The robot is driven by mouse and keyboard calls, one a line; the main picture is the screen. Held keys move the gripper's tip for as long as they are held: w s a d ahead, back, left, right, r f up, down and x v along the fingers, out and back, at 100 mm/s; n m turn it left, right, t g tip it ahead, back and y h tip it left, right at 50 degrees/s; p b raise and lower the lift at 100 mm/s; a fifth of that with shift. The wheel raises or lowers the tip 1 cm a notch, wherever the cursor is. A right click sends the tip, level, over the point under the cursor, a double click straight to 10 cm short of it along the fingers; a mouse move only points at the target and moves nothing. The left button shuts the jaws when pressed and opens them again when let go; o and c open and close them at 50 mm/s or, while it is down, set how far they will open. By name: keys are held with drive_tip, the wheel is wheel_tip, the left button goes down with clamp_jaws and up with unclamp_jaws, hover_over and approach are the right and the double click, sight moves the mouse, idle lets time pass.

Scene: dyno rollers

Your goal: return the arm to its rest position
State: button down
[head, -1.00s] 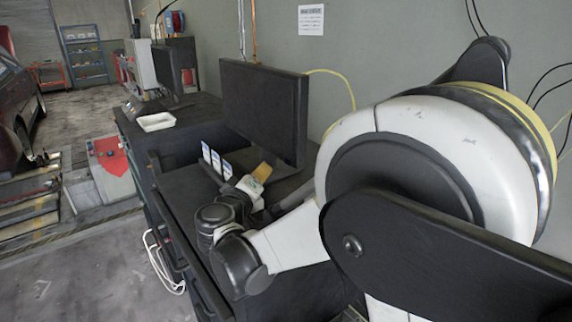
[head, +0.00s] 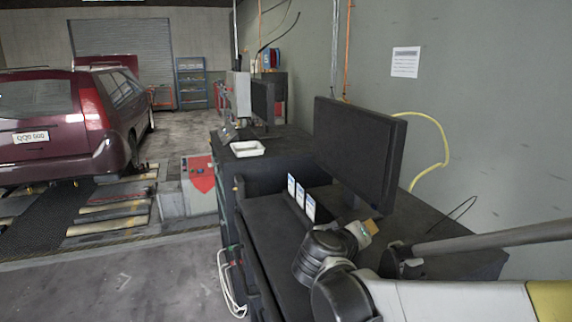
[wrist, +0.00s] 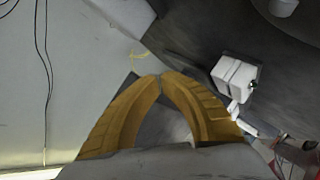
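My arm reaches in from the lower right of the head view, over the dark desk (head: 262,222). Its dark wrist joints are above the desk's front part. My gripper (head: 372,227) shows there only as a small yellowish end past the wrist, in front of the monitor (head: 352,150). In the wrist view the two yellow fingers of my gripper (wrist: 160,76) curve together and their tips meet. I see nothing held between them.
Several small white-and-blue cards (head: 300,196) stand on the desk left of my wrist. A white tray (head: 247,148) lies on a farther cabinet. The wall with a yellow hose (head: 440,135) is behind the desk. Open floor (head: 125,285) lies left; a maroon car (head: 75,120) stands beyond.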

drive_tip(key=s+d+f+g+y, duration=0.1)
drive_tip(key=s, duration=0.3)
drive_tip(key=s+d+f+g+y, duration=0.1)
drive_tip(key=s, duration=0.3)
drive_tip(key=s+d+f+m+g+y, duration=0.1)
drive_tip(key=s, duration=0.3)
drive_tip(key=shift+s+d+f+y, duration=0.1)
drive_tip(key=shift+s+f+y, duration=0.2)
drive_tip(key=shift+s+f, duration=0.1)
drive_tip(key=s+a+f+m+g+y, duration=0.1)
drive_tip(key=s+a+f+y, duration=0.1)
drive_tip(key=s, duration=0.4)
drive_tip(key=s+a+f+y, duration=0.2)
drive_tip(key=s+a+y, duration=0.1)
drive_tip(key=s, duration=0.3)
wheel_tip(320, 180, down, 6)
drive_tip(key=b, duration=0.5)
drive_tip(key=shift+w+r+b, duration=0.1)
drive_tip(key=shift+r+b, duration=0.1)
drive_tip(key=shift+b, duration=0.2)
